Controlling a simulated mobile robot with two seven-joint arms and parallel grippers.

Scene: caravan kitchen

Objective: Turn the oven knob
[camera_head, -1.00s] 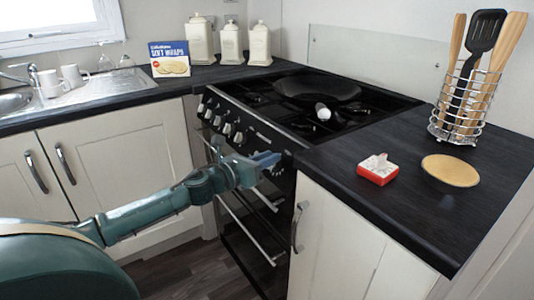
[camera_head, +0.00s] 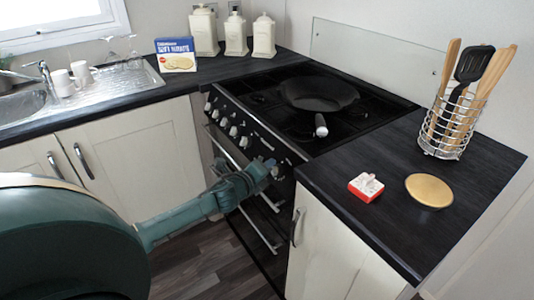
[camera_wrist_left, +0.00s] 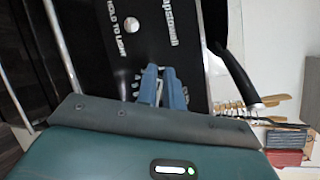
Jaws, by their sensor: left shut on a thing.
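The black oven (camera_head: 262,222) has a front panel with a row of silver knobs (camera_head: 233,131). My left gripper (camera_head: 269,167) is at the right end of this panel, shut on an oven knob that its fingers mostly hide. In the left wrist view the two blue fingers (camera_wrist_left: 161,84) are close together against the black panel (camera_wrist_left: 135,55), which carries white lettering and a small round white button (camera_wrist_left: 131,25). The angle of the held knob cannot be made out. My right gripper is in neither view.
A black frying pan (camera_head: 319,95) sits on the hob, its handle pointing forward. The right counter holds a utensil rack (camera_head: 440,140), a red-and-white box (camera_head: 366,187) and a round tan disc (camera_head: 428,190). Oven door handles (camera_head: 262,228) lie below the gripper.

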